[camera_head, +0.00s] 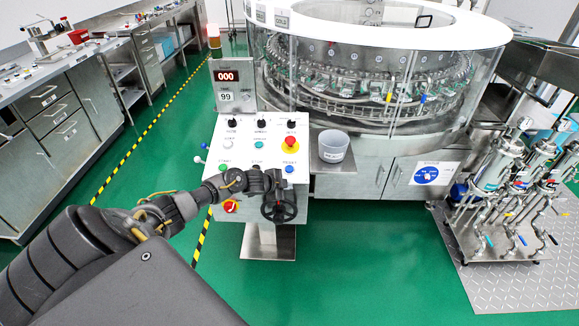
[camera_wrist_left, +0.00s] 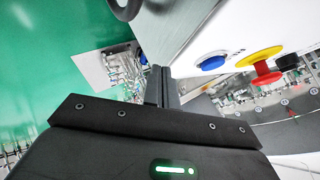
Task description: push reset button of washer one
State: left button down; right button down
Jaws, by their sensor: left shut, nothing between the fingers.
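The washer control panel (camera_head: 240,150) is a white slanted face on a pedestal. Its blue reset button (camera_head: 290,169) sits at the lower right, below a red emergency stop (camera_head: 290,144) on a yellow base. My left gripper (camera_head: 277,178) is shut and empty, just below and left of the blue button in the head view. In the left wrist view the closed fingers (camera_wrist_left: 161,84) stand beside the panel edge, with the blue button (camera_wrist_left: 211,60) to their right. The fingers appear apart from the button. My right gripper is not in view.
A grey cup (camera_head: 333,146) stands on a shelf to the right. The round washer (camera_head: 375,80) is behind. Green floor is open to the left.

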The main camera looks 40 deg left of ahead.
aim_at(289, 169)
pick_arm(q)
jog(key=w+a+r+m, duration=0.1)
jog(key=w+r, duration=0.1)
jog(key=r, duration=0.4)
jog(key=w+a+r+m+t+p, duration=0.1)
jog(key=a+r, duration=0.1)
jog(key=r, duration=0.5)
jog(key=shift+w+a, duration=0.25)
jog(key=shift+w, duration=0.15)
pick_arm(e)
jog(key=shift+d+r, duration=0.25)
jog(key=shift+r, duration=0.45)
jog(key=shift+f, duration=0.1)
